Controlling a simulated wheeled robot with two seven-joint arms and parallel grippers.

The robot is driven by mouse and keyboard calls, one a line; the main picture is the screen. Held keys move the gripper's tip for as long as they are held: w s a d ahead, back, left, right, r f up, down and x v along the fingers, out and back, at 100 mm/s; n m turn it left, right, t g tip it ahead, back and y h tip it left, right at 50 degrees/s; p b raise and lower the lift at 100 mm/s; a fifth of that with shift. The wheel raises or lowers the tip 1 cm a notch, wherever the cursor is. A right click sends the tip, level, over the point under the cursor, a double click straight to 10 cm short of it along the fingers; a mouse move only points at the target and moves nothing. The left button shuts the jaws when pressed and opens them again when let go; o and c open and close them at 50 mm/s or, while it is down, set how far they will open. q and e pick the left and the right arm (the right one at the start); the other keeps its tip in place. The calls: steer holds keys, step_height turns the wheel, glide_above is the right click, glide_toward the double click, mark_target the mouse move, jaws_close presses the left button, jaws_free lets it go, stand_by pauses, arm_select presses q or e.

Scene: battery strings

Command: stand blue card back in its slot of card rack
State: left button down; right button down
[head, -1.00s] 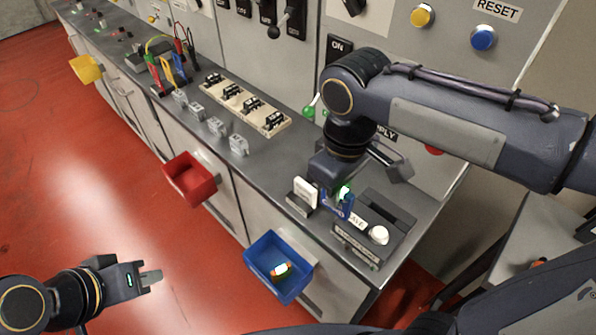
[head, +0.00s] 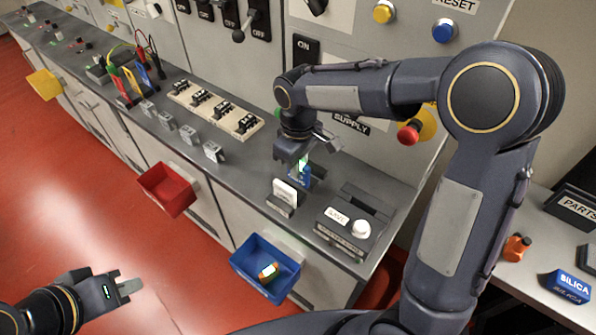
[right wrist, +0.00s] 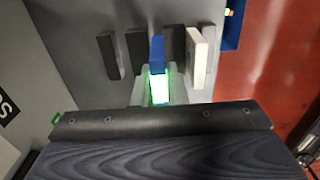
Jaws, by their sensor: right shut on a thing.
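The blue card (head: 301,174) is in my right gripper (head: 299,162), which is shut on it above the worktop. In the right wrist view the card (right wrist: 158,54) points away from my fingers, its near part lit bright. The card rack (head: 279,206) is a small dark holder with a white card (head: 286,190) standing in it. In the right wrist view, dark upright plates (right wrist: 108,55) and the white card (right wrist: 196,58) stand on both sides of the blue card. Whether the blue card is inside a slot is unclear. My left gripper (head: 124,283) is away over the floor, its opening unclear.
A dark unit with a SAVE label and white knob (head: 361,229) stands right of the rack. Blue (head: 264,271) and red (head: 166,190) bins hang on the front edge. Grey clips (head: 188,135) and a breaker strip (head: 213,107) lie left. The panel wall rises behind.

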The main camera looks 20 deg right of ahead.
steer(key=shift+w+f, duration=0.15)
steer(key=shift+f, duration=0.8)
steer(key=shift+w+f, duration=0.1)
steer(key=shift+f, duration=0.8)
steer(key=shift+f, duration=0.1)
steer(key=shift+f, duration=0.15)
steer(key=c, duration=1.5)
jaws_free()
steer(key=shift+o, duration=0.2)
